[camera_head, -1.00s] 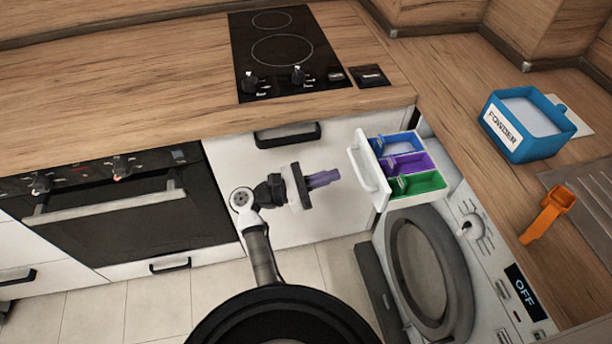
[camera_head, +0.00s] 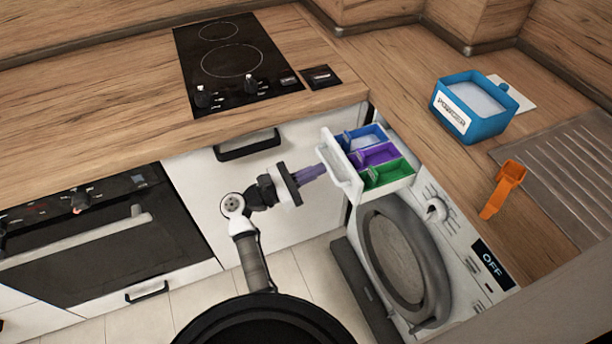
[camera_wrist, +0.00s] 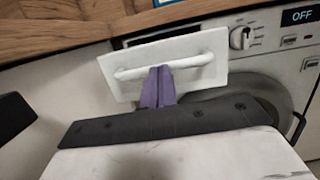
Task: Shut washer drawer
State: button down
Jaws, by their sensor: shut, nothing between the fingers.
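The washer drawer (camera_head: 345,170) is pulled out from the washing machine (camera_head: 440,215), with blue, purple and green compartments showing in the head view. Its white front panel with a bar handle (camera_wrist: 200,61) faces me in the wrist view. My gripper (camera_head: 322,169) has purple fingers and is shut and empty. The fingertips are at the drawer front, close to the handle; in the wrist view the fingers (camera_wrist: 158,72) overlap the middle of the handle. I cannot tell whether they touch it.
A blue powder box (camera_head: 470,108) and an orange scoop (camera_head: 503,188) stand on the counter above the washer. A black hob (camera_head: 235,65) lies on the left counter. The oven (camera_head: 95,240) is below left. Tiled floor (camera_head: 215,300) is free in front.

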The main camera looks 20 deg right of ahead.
jog(key=d+b, duration=0.2)
jog(key=d, duration=0.3)
jog(key=d+b, duration=0.2)
jog(key=d, duration=0.3)
jog(key=d+b, duration=0.2)
jog(key=d, duration=0.4)
jog(key=shift+w+f, duration=0.1)
jog(key=shift+w, duration=0.15)
jog(key=shift+d+r, duration=0.1)
jog(key=shift+r, duration=0.1)
jog(key=shift+d+r, duration=0.1)
jog(key=shift+b, duration=0.35)
